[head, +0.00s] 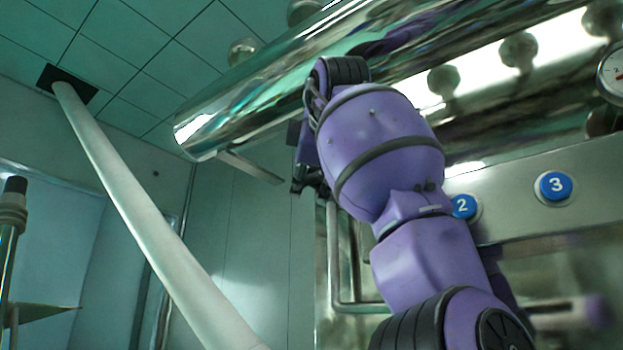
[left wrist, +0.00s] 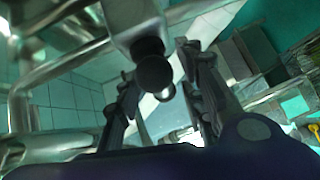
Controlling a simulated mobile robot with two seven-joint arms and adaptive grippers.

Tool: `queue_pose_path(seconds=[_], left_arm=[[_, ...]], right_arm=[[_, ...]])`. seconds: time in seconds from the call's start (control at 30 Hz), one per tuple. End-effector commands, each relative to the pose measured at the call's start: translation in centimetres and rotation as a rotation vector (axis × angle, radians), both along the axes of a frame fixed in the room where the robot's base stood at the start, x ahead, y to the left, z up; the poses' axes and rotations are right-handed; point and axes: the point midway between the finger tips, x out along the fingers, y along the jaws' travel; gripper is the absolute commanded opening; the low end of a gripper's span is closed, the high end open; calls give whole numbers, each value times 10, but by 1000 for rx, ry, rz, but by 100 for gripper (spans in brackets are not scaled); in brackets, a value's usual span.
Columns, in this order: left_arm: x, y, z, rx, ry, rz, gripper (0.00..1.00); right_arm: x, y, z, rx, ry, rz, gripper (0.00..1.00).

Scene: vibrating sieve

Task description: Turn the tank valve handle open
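In the left wrist view, a round black knob (left wrist: 155,75) sits at the end of a shiny metal block (left wrist: 130,22); it looks like the valve handle's end. My left gripper (left wrist: 158,62) is open, with one dark finger on each side of the knob and no clear contact. I cannot tell how deep the knob lies between the fingers. In the head view my left gripper (head: 308,183) is mostly hidden behind my purple arm, below a big polished tank (head: 265,90). The valve handle cannot be made out there. My right gripper is not in view.
A steel panel at the right carries blue buttons marked 2 (head: 463,206) and 3 (head: 555,186). A round gauge (head: 612,72) is at the right edge. A bent metal pipe (head: 335,255) runs below my gripper. A white pole (head: 150,225) slants across the left.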

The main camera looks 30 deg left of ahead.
Motion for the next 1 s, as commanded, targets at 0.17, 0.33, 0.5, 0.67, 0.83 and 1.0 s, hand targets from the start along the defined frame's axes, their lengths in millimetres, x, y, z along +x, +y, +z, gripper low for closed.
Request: queue_pose_path(seconds=[0.17, 0.33, 0.5, 0.67, 0.83, 1.0], left_arm=[[1, 0, -1, 0, 1, 0, 26], [0, 0, -1, 0, 1, 0, 4], [0, 0, -1, 1, 2, 0, 0], [1, 0, -1, 20, 1, 0, 0], [1, 0, -2, 82, -5, 1, 0], [1, 0, -3, 200, -14, 2, 0]], right_arm=[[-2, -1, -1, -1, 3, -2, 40], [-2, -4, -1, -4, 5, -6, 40], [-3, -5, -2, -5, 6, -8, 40], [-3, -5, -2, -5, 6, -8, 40], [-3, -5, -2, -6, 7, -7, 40], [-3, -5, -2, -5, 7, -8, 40]])
